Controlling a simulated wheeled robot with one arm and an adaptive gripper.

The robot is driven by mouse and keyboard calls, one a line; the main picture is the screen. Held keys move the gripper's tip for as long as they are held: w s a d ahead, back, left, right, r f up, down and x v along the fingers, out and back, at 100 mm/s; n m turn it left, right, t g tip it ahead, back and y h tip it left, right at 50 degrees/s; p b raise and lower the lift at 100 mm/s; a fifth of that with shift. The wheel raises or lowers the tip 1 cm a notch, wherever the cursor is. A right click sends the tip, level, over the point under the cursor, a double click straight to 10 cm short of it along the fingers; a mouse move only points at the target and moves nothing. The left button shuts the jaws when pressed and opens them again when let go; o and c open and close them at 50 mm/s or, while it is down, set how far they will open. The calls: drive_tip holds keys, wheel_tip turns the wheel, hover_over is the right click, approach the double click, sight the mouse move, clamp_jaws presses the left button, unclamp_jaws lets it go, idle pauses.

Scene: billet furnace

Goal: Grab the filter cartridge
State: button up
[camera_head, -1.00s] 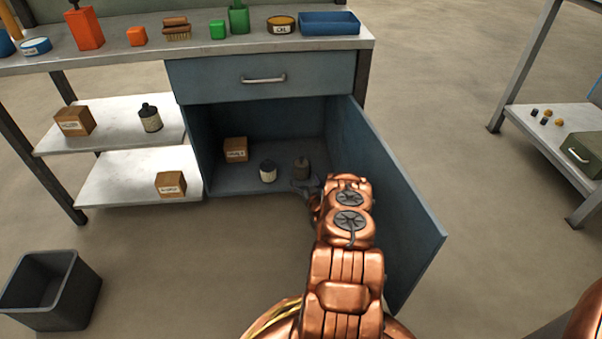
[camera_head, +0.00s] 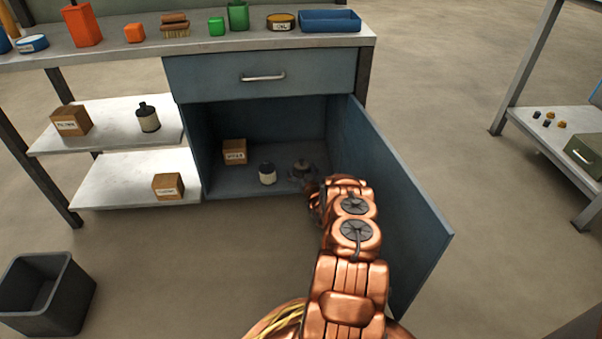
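Inside the open cabinet (camera_head: 225,185), a small dark brown cylinder (camera_head: 303,166) stands on the cabinet floor; it may be the filter cartridge. To its left stands a short cream canister with a dark top (camera_head: 267,176). My gripper (camera_head: 303,177) reaches into the cabinet at the dark cylinder and covers part of it. The fingers are small, dark and partly hidden by my wrist, so I cannot tell whether they are apart from it, touching it or closed on it.
The cabinet door (camera_head: 395,200) stands open to the right of my arm. A labelled box (camera_head: 234,151) sits deeper in the cabinet. Side shelves (camera_head: 105,127) hold boxes and a dark-topped bottle (camera_head: 148,118). A grey bin (camera_head: 45,295) is at lower left.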

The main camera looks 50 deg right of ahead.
drive_tip(key=c, duration=1.2)
drive_tip(key=shift+r, duration=0.1)
